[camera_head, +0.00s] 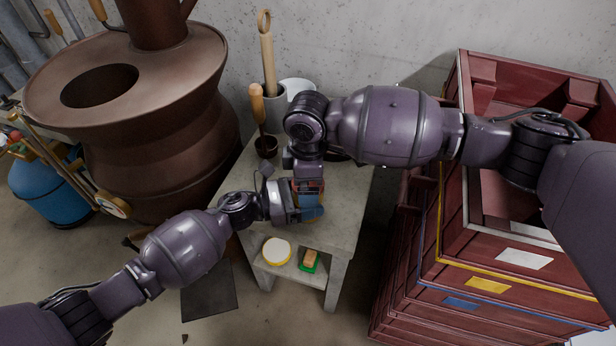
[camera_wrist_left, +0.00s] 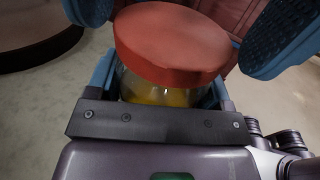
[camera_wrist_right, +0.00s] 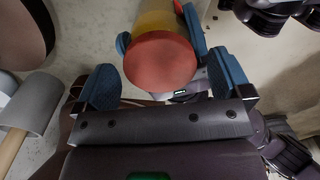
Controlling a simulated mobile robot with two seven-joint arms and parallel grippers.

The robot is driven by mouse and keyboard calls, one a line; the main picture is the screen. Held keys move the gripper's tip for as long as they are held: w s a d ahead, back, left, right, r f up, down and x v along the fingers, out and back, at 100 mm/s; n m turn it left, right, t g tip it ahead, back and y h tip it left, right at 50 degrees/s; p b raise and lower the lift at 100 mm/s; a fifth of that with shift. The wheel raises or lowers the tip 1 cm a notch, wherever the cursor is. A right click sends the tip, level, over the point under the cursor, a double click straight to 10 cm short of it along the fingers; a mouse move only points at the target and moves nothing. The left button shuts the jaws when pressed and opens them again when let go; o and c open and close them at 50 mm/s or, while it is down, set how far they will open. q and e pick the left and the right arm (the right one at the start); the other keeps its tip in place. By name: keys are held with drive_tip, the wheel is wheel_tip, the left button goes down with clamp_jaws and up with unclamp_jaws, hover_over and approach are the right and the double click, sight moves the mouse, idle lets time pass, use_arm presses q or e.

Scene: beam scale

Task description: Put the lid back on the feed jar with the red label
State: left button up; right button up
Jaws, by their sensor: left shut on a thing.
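The feed jar (camera_wrist_left: 152,92) is glass with yellow contents. It stands between the blue fingers of my left gripper (camera_head: 309,211), which is shut on it above the stone table. The red lid (camera_wrist_left: 172,42) covers the jar's mouth; I cannot tell if it is fully seated. In the right wrist view the lid (camera_wrist_right: 160,61) shows face-on, with the yellow jar (camera_wrist_right: 165,20) behind it. My right gripper (camera_wrist_right: 164,82) is open, its blue fingers spread on either side of the lid, with gaps visible. The jar's label is not readable; in the head view my grippers mostly hide the jar.
The stone table (camera_head: 345,205) carries a grey pot (camera_head: 268,97) with wooden tools. Its lower shelf holds a yellow-rimmed white disc (camera_head: 277,252) and a green-backed brush (camera_head: 310,260). A copper still (camera_head: 150,120) stands left, stacked red crates (camera_head: 480,265) right.

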drive_tip(key=shift+r, duration=0.1)
drive_tip(key=shift+r, duration=2.2)
drive_tip(key=shift+c, duration=0.3)
drive_tip(key=shift+w+r, duration=0.1)
drive_tip(key=shift+r, duration=0.05)
drive_tip(key=r, duration=0.1)
drive_tip(key=w+r+n, duration=0.1)
drive_tip(key=r, duration=0.1)
drive_tip(key=shift+w+d+t, duration=0.15)
drive_tip(key=shift+w+t, duration=0.05)
drive_tip(key=shift+t, duration=0.2)
drive_tip(key=n, duration=0.3)
drive_tip(key=shift+s+r, duration=0.25)
drive_tip(key=n, duration=0.2)
drive_tip(key=s+n, duration=0.1)
drive_tip(key=n, duration=0.1)
drive_tip(key=shift+f+g, duration=0.2)
drive_tip(key=shift+g, duration=0.1)
drive_tip(key=shift+n, duration=0.9)
